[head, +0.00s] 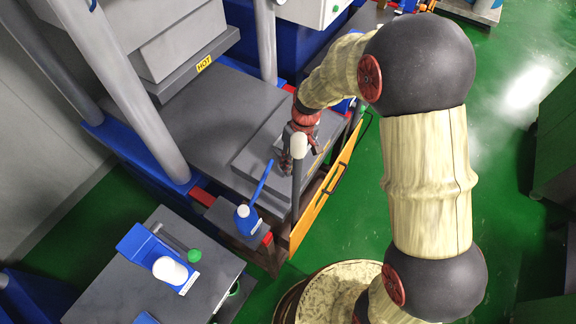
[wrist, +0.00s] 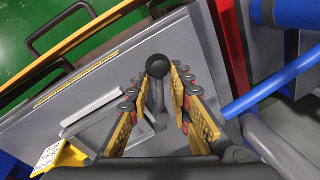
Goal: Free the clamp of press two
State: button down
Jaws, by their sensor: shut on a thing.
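My gripper (wrist: 157,76) is shut on a dark ball-topped handle (wrist: 158,66), which shows between the fingertips in the wrist view. The handle's grey shaft runs down between the fingers toward the grey tool block. In the head view my gripper (head: 289,159) is at the front right of the press's grey lower bed (head: 190,115), over the grey block (head: 250,160). The handle is hard to make out there, behind a grey post with a pale knob (head: 298,145). I cannot tell whether the clamp is locked.
A blue lever (head: 263,182) on a blue base (head: 246,220) stands just left of my gripper. An orange-yellow guard (head: 322,200) runs along the front. A yellow HOT label (head: 204,65) marks the upper block.

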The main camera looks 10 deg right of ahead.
jog(key=shift+w+d+n+g+h, duration=0.15)
jog(key=shift+w+d+n, duration=0.15)
jog(key=shift+n, duration=0.55)
jog(key=shift+w+d+n+g+h, duration=0.1)
jog(key=shift+w+d+n, duration=0.2)
jog(key=shift+n, duration=0.5)
jog(key=shift+w+d+n+g+h, duration=0.15)
jog(key=shift+w+d+n, duration=0.15)
jog(key=shift+n, duration=0.55)
jog(key=c, duration=1.8)
grip_release()
jog(key=shift+d, duration=0.15)
jog(key=shift+r, duration=0.1)
jog(key=r, duration=0.4)
jog(key=w+d+r, duration=0.1)
jog(key=r, duration=0.2)
jog(key=w+r, duration=0.1)
jog(key=r, duration=0.3)
jog(key=shift+d+r, duration=0.15)
jog(key=shift+r, duration=0.15)
